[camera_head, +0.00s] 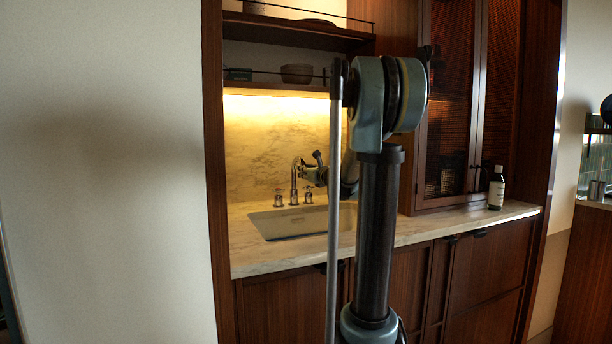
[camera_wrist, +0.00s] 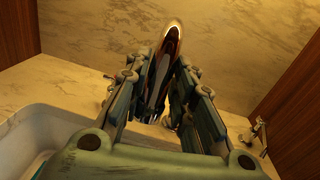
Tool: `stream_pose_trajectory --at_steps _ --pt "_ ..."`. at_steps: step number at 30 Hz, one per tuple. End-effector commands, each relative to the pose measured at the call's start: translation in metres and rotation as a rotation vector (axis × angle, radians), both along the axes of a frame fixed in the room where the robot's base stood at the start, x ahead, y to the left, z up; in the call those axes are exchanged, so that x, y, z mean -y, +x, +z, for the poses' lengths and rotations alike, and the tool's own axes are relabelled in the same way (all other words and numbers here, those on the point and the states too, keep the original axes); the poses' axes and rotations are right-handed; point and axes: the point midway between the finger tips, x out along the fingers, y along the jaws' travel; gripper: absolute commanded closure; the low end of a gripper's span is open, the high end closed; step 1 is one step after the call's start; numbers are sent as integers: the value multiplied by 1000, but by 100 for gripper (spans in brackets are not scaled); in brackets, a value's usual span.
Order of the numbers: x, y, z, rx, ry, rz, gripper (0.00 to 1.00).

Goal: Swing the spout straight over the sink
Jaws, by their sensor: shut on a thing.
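The chrome spout (camera_head: 294,180) rises from the back edge of the counter, behind the sink (camera_head: 262,224), and curves at its top. In the wrist view, the spout (camera_wrist: 172,45) stands between the two fingers. My gripper (camera_head: 303,171) is shut on the spout near its upper part; it also shows in the wrist view (camera_wrist: 161,78). The sink's pale rim (camera_wrist: 40,112) is at the lower left of the wrist view. The spout's exact angle over the sink is hard to tell, as my gripper and arm hide part of it.
Small tap handles (camera_head: 279,197) (camera_head: 308,195) stand on either side of the spout's base. A dark bottle (camera_head: 496,188) stands on the right of the marble counter (camera_head: 440,226). A shelf (camera_head: 290,36) hangs above, and a tall cabinet (camera_head: 447,110) stands to the right.

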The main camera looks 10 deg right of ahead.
Motion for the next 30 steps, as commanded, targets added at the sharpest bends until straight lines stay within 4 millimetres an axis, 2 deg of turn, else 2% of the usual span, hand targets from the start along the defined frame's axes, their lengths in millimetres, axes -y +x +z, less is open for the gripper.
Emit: stream_pose_trajectory --at_steps 1,3,12,17,30 --pt "-2 -1 0 1 -3 6 70" --pt "-2 -1 0 1 -3 5 60" --pt "0 -1 0 0 -1 1 60" --pt "4 -8 0 0 -1 -1 60" --pt "28 -68 -1 0 -1 -3 60"
